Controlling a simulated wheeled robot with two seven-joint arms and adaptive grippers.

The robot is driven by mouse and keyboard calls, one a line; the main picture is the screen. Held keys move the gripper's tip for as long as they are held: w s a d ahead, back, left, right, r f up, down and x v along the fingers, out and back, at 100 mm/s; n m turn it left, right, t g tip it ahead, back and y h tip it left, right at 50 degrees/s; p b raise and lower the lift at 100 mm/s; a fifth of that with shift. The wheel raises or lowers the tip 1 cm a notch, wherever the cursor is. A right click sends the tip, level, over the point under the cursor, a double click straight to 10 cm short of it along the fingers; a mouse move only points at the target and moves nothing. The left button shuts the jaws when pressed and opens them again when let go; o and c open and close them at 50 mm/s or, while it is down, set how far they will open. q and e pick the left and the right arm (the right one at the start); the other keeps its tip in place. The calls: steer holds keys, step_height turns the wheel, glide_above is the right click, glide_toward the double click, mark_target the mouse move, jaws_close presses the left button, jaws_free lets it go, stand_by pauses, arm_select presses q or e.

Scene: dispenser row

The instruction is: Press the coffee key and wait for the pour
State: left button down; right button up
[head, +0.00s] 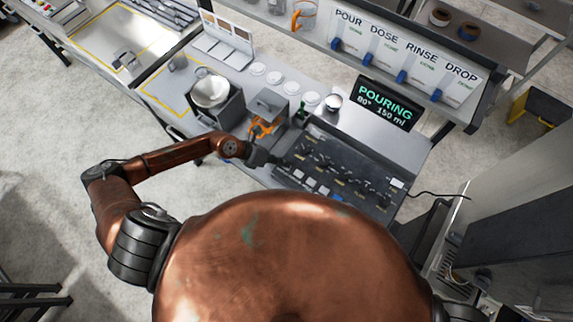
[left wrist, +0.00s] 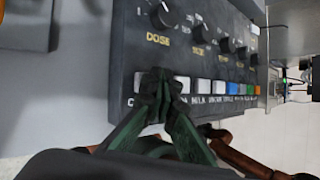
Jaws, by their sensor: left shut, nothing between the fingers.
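The dark control panel (head: 345,168) lies on the bench with dials and a row of keys. In the left wrist view the panel (left wrist: 125,45) shows a dial marked DOSE and a row of white, blue, green and orange keys. The leftmost white key (left wrist: 139,82) has a label starting with C, the rest hidden by my fingers. My left gripper (left wrist: 158,80) is shut and empty, its tips at the left end of the key row; whether they touch a key I cannot tell. It also shows in the head view (head: 262,157). The display (head: 384,102) reads POURING, 80°, 150 ml.
A shelf holds signs POUR, DOSE, RINSE and DROP. A cable runs off the panel's right side.

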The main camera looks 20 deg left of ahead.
arm_select(q)
steer(key=shift+r+p, duration=0.7)
steer(key=shift+r, duration=0.15)
step_height(320, 180, up, 5)
steer(key=p, duration=0.4)
stand_by(0.3)
